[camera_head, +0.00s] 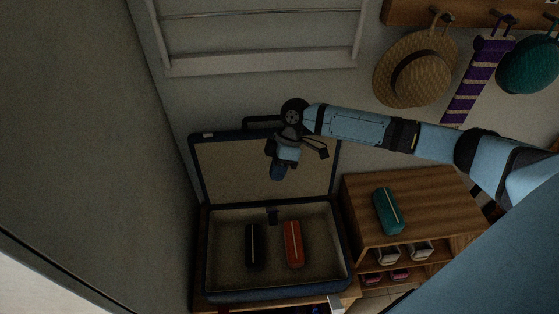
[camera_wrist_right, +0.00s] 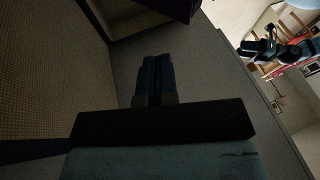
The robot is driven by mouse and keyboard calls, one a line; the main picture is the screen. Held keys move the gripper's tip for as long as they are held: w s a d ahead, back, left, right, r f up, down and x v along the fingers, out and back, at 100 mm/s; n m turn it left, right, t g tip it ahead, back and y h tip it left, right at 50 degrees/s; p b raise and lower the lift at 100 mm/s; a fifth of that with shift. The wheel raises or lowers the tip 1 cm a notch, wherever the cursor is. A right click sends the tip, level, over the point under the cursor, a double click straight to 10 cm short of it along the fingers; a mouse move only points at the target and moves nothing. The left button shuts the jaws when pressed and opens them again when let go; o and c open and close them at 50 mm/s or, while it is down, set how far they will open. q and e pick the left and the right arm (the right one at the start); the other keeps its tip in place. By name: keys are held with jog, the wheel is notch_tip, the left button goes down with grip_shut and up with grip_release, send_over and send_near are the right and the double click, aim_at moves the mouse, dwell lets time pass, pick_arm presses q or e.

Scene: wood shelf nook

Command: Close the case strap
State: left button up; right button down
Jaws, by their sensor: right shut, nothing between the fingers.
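The case (camera_head: 347,262) stands open on a low wooden bench, its lid (camera_head: 220,165) tilted up against the wall. A black case (camera_head: 253,246) and an orange case (camera_head: 293,243) lie inside the case's bottom half. A small dark piece (camera_head: 272,216), perhaps the strap, shows at the middle of the hinge-side edge. My right gripper (camera_head: 277,172) is in front of the lid's inner face, above the case bottom, apart from the strap piece. Its fingers (camera_wrist_right: 155,75) are shut and empty in the right wrist view.
A wooden shelf unit (camera_head: 430,203) with a teal case (camera_head: 387,211) on top stands right of the case. Shoes sit in its cubbies. A straw hat (camera_head: 415,70), a purple striped scarf (camera_head: 478,75) and a teal hat (camera_head: 530,65) hang above. A plain wall closes the left side.

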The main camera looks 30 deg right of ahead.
aim_at(272, 216)
jog(key=s+a+f, duration=0.2)
jog(key=f, duration=0.1)
jog(key=s+a+f, duration=0.1)
jog(key=f, duration=0.1)
jog(key=shift+f, duration=0.25)
jog(key=shift+s+a+f, duration=0.1)
jog(key=shift+s+f, duration=0.15)
jog(key=shift+s, duration=0.05)
